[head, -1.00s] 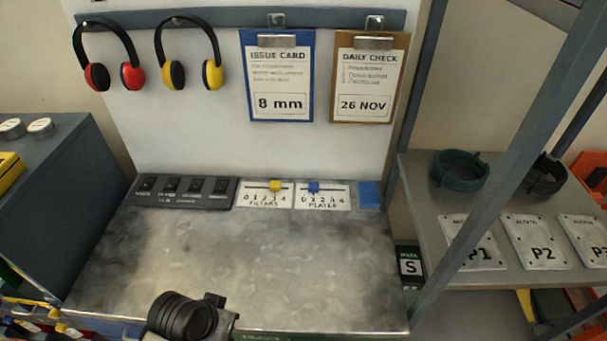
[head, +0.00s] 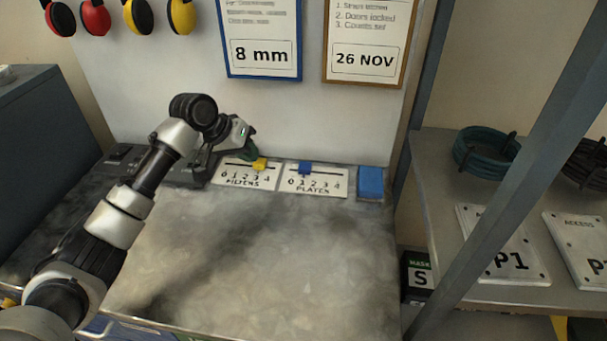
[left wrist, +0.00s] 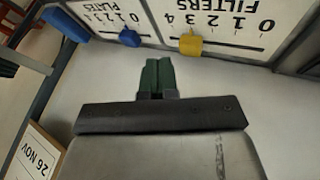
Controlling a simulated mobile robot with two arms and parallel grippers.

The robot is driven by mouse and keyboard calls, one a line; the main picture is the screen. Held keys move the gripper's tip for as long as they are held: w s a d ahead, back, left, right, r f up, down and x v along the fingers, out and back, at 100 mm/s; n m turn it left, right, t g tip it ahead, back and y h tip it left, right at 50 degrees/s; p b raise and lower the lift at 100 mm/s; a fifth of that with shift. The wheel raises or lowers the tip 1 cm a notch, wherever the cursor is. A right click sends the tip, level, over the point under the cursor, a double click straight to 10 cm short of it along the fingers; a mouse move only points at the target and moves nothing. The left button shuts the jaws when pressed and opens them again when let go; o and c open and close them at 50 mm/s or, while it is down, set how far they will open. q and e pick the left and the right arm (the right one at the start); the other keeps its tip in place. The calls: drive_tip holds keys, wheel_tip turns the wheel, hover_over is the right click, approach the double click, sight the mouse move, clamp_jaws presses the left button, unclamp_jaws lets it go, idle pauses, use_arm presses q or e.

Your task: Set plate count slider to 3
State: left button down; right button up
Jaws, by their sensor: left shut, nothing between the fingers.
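The PLATES slider panel (head: 325,191) is a white plate on the back of the bench, with a scale from 0 to 4. Its blue knob (head: 304,168) stands at about 1. The blue knob also shows in the left wrist view (left wrist: 130,37), where the labels are upside down. My left gripper (head: 250,153) is at the back of the bench, by the FILTERS panel, left of the blue knob and apart from it. Its green fingertips (left wrist: 157,72) are shut and empty in the left wrist view. My right gripper is out of view.
The yellow FILTERS knob (head: 259,163) stands at about 3, close to my left gripper. A dark switch block (head: 185,175) lies partly behind my arm. A blue block (head: 370,182) is right of the PLATES panel. The bench top (head: 270,250) is clear.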

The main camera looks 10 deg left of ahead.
sight(289, 172)
use_arm(q)
drive_tip(key=w+d+f, duration=0.1)
drive_tip(key=f, duration=0.1)
drive_tip(key=w+d+f, duration=0.1)
drive_tip(key=w+f, duration=0.1)
drive_tip(key=w+d+f, duration=0.2)
drive_tip(key=shift+w, duration=0.15)
drive_tip(key=d+p, duration=0.1)
drive_tip(key=d, duration=0.2)
drive_tip(key=shift+d+r, duration=0.1)
drive_tip(key=shift+d, duration=0.4)
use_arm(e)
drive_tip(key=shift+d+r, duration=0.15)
